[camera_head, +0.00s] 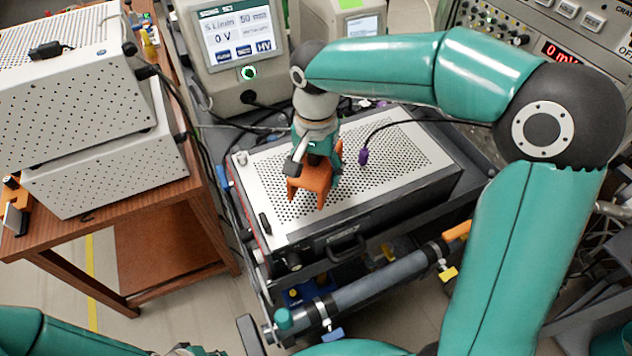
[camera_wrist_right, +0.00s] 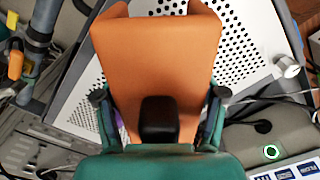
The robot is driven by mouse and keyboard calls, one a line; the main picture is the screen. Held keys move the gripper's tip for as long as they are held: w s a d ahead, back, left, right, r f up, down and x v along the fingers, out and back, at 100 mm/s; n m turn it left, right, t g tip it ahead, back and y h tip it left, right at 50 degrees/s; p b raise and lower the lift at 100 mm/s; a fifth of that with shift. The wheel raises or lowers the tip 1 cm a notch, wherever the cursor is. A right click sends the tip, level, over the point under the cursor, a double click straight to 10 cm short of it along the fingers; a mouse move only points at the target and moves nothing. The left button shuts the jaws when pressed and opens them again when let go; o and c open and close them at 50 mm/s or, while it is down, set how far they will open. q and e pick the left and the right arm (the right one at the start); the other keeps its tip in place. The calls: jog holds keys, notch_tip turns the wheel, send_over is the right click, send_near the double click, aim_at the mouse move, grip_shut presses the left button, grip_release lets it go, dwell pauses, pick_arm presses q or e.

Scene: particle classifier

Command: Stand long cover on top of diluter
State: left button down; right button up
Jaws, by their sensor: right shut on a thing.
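An orange bracket-like piece, which I take to be the long cover (camera_head: 313,180), hangs with its legs pointing down over the white perforated top of a flat box, which I take to be the diluter (camera_head: 400,150). My right gripper (camera_head: 316,160) comes from above and is shut on the orange piece. In the right wrist view, the orange piece (camera_wrist_right: 155,55) fills the middle between the fingers, and the perforated top (camera_wrist_right: 255,40) shows behind it. I cannot tell whether its legs touch the top. My left gripper is out of view; only part of my left arm shows at bottom left.
A purple-tipped cable (camera_head: 363,157) lies over the perforated top. Behind stands a meter with a screen (camera_head: 238,40). A brown cart (camera_head: 60,235) with stacked white boxes is at left. A horizontal tube (camera_head: 375,288) runs along the front. The perforated top's right part is mostly free.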

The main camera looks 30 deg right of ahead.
jog(key=shift+f, duration=2.05)
jog(key=shift+f, duration=0.1)
jog(key=o, duration=1.2)
jog(key=shift+o, duration=0.2)
notch_tip(320, 180, up, 11)
jog(key=shift+r, duration=0.65)
